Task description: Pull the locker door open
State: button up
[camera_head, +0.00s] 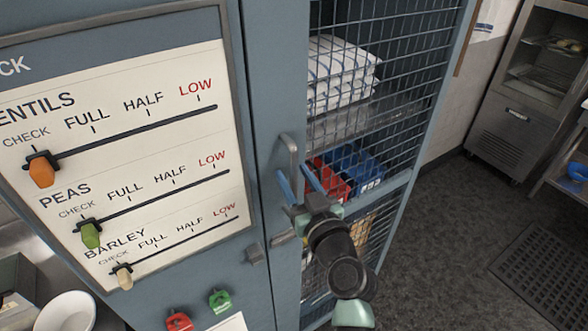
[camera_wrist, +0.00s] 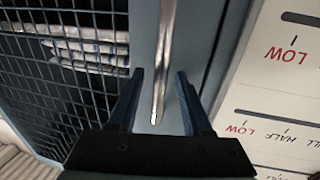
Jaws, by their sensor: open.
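The locker door (camera_head: 272,60) has a blue frame with wire mesh and appears shut. Its grey bar handle (camera_head: 291,146) is upright on the door's left side. My gripper (camera_head: 292,169) is open in front of the handle's lower part, with its blue fingers pointing at the door. In the wrist view, the handle (camera_wrist: 164,60) lies between the two spread fingers of my gripper (camera_wrist: 155,73), with gaps visible on both sides. I cannot tell how deep the handle sits between them.
A stock board (camera_head: 130,150) with sliders is left of the door. Behind the mesh are folded white cloths (camera_head: 340,75), a red bin (camera_head: 335,183) and a blue bin (camera_head: 362,170). A steel cabinet (camera_head: 520,100) stands far right. Dark floor (camera_head: 440,240) is open between.

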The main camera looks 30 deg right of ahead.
jog(key=shift+w, duration=0.3)
jog(key=shift+c, duration=0.2)
grip_shut()
dwell(1.2)
